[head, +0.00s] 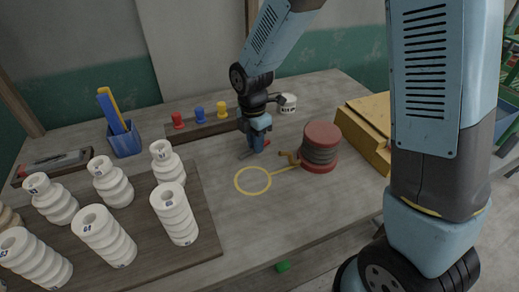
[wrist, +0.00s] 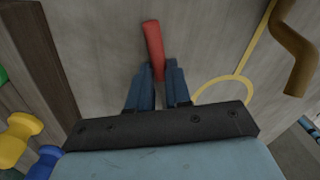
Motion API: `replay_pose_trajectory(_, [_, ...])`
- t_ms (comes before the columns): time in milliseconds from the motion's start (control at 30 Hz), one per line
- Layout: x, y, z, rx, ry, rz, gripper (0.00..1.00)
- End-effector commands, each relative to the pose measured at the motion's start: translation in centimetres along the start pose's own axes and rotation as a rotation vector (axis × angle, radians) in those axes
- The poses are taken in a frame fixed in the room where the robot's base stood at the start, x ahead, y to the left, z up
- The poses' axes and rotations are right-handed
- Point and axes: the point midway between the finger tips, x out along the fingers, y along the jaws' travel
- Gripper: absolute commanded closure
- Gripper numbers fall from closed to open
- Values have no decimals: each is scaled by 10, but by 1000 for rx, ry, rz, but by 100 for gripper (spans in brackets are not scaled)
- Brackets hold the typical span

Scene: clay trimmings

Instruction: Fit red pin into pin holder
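The red pin (wrist: 153,45) is a slim red bar. In the wrist view it lies between the blue fingers of my gripper (wrist: 158,82), which look closed against its sides, with its far end sticking out past them. In the head view my gripper (head: 256,150) points down close to the tabletop, and only a small red end of the pin (head: 266,143) shows beside it. A blue box-shaped cup (head: 124,143), which looks like the pin holder, stands at the back left and holds upright blue and yellow bars. Whether the pin touches the table is unclear.
A wooden rail (head: 190,133) with red, blue and yellow knobs stands between my gripper and the cup. Ribbed white pieces (head: 178,215) stand on a board at left. A red-topped drum (head: 320,137) is at right. A yellow ring (head: 241,188) marks clear tabletop.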

Motion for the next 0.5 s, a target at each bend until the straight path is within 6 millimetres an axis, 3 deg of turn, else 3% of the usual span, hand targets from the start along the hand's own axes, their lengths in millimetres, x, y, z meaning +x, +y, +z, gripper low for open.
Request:
replay_pose_trajectory(167, [0,0,0,0,0,0,100])
replay_pose_trajectory(500, [0,0,0,1,0,0,100])
